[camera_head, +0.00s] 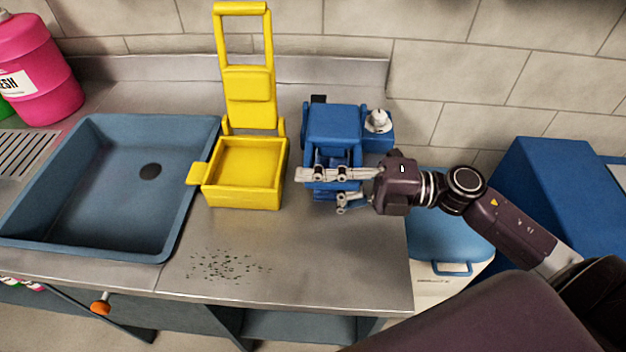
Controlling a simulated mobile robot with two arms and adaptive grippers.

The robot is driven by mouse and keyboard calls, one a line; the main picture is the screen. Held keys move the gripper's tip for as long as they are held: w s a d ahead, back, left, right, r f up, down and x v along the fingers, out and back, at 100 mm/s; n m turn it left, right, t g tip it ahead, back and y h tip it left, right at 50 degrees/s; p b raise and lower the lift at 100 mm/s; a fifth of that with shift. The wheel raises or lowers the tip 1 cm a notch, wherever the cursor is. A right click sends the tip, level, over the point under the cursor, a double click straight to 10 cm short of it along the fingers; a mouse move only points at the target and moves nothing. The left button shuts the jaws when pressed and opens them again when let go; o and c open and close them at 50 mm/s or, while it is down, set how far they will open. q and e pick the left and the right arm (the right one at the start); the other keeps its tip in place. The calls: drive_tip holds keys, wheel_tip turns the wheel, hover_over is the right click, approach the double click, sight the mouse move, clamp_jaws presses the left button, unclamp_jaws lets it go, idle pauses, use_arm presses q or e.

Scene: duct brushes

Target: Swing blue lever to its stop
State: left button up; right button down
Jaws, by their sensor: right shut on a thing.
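A blue device (333,122) stands on the steel counter, right of the middle, close to the back. It has a blocky top and a blue lever part (325,190) low at its front. My right gripper (325,185) reaches in from the right across the front of the device. Its grey fingers are shut on the blue lever and partly cover it. How far the lever has swung is hard to tell behind the fingers. My left gripper is not in view.
A yellow box (245,198) with a tall upright yellow frame (243,45) stands left of the blue device. A blue-grey sink (90,190) is further left, with a pink container (35,70) behind it. Dark specks (228,266) lie on the counter's front. A tiled wall closes the back.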

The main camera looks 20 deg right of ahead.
sight(364, 186)
drive_tip(key=shift+d+f, duration=0.1)
drive_tip(key=shift+f, duration=0.1)
drive_tip(key=c, duration=1.8)
unclamp_jaws()
drive_tip(key=shift+w, duration=0.15)
drive_tip(key=shift+r, duration=0.1)
drive_tip(key=v, duration=1.2)
